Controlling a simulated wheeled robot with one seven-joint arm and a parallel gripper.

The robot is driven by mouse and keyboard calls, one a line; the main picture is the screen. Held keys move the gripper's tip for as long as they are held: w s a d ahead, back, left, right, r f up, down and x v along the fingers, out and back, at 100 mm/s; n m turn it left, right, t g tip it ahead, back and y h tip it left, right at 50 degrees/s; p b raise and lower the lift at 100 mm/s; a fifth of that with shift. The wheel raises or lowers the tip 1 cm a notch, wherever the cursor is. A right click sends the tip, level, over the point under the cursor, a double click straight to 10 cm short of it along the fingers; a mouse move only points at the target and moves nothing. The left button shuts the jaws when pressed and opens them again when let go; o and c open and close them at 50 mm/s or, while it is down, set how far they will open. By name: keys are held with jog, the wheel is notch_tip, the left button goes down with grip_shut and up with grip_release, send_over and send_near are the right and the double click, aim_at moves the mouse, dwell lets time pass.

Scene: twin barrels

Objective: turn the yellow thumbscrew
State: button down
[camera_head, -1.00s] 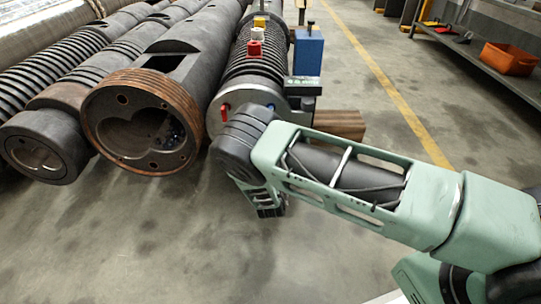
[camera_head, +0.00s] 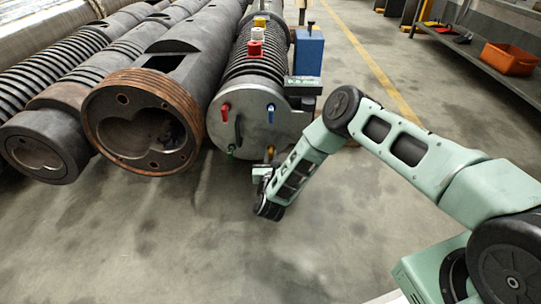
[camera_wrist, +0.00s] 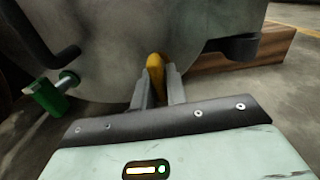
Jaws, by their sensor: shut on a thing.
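The yellow thumbscrew (camera_wrist: 155,64) sits low on the round grey end plate (camera_head: 250,125) of the right barrel. It also shows in the head view (camera_head: 270,151), just above my gripper. My gripper (camera_wrist: 158,88) is shut on the thumbscrew, with one finger on each side of it. In the head view my gripper (camera_head: 264,172) is at the lower edge of the end plate, and its fingertips are too small to make out.
The end plate also carries a red screw (camera_head: 225,111), a blue screw (camera_head: 270,112), a green screw (camera_wrist: 48,97) and a dark curved handle (camera_wrist: 42,42). A wooden block (camera_wrist: 250,53) lies to the right. The floor (camera_head: 160,250) in front is clear.

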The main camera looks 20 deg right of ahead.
jog(key=c, duration=1.5)
grip_release()
jog(key=shift+o, duration=0.2)
jog(key=shift+s, duration=0.1)
jog(key=p+v, duration=0.3)
jog(key=v, duration=0.4)
